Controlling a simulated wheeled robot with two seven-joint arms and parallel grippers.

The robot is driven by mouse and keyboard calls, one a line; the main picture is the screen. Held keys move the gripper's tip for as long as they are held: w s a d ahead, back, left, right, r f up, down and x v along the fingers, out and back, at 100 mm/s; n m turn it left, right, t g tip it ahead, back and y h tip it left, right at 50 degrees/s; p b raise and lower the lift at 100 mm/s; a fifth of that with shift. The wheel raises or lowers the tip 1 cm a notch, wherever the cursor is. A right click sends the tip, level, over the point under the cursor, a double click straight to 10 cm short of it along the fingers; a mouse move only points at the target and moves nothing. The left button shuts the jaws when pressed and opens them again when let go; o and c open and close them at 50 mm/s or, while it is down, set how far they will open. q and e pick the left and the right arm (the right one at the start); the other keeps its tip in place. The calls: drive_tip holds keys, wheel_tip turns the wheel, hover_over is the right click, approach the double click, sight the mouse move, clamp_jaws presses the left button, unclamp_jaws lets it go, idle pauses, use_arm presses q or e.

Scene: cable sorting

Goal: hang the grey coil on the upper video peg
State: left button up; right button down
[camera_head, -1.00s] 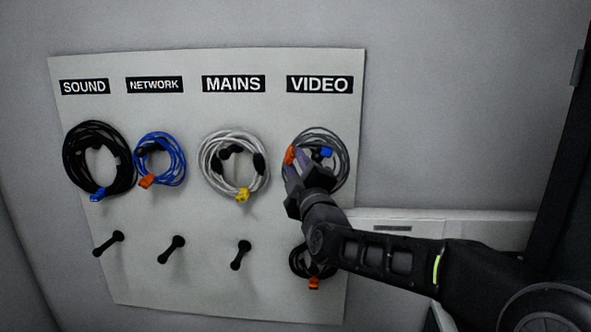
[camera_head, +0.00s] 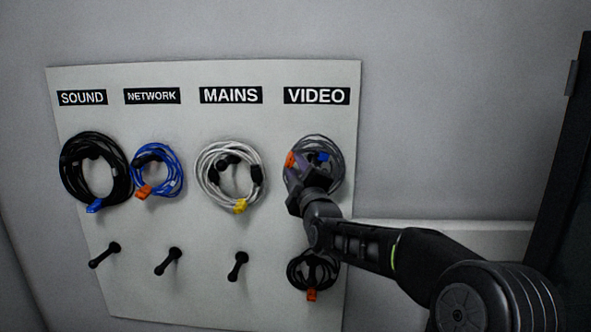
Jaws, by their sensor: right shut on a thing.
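The grey coil (camera_head: 337,158) is at the upper place under the VIDEO label (camera_head: 317,96), in front of the pale board. A blue tag (camera_head: 322,157) and an orange tag (camera_head: 290,159) show at it. My right gripper (camera_head: 297,168) is shut on the grey coil at its left part. The upper video peg is hidden behind the gripper and coil, so I cannot tell whether the coil is around it. My left gripper is out of view.
The board (camera_head: 205,300) also holds a black coil (camera_head: 68,180), a blue coil (camera_head: 178,170) and a white coil (camera_head: 205,180) on upper pegs. A small black coil (camera_head: 332,272) hangs below the grey one. Lower pegs (camera_head: 105,254), (camera_head: 168,261) and (camera_head: 237,267) are bare.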

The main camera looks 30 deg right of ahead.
drive_tip(key=f+b, duration=0.1)
drive_tip(key=w+d+f+b, duration=0.1)
drive_tip(key=shift+w+d+f, duration=0.1)
drive_tip(key=shift+w+f, duration=0.05)
drive_tip(key=shift+f, duration=0.25)
idle(0.5)
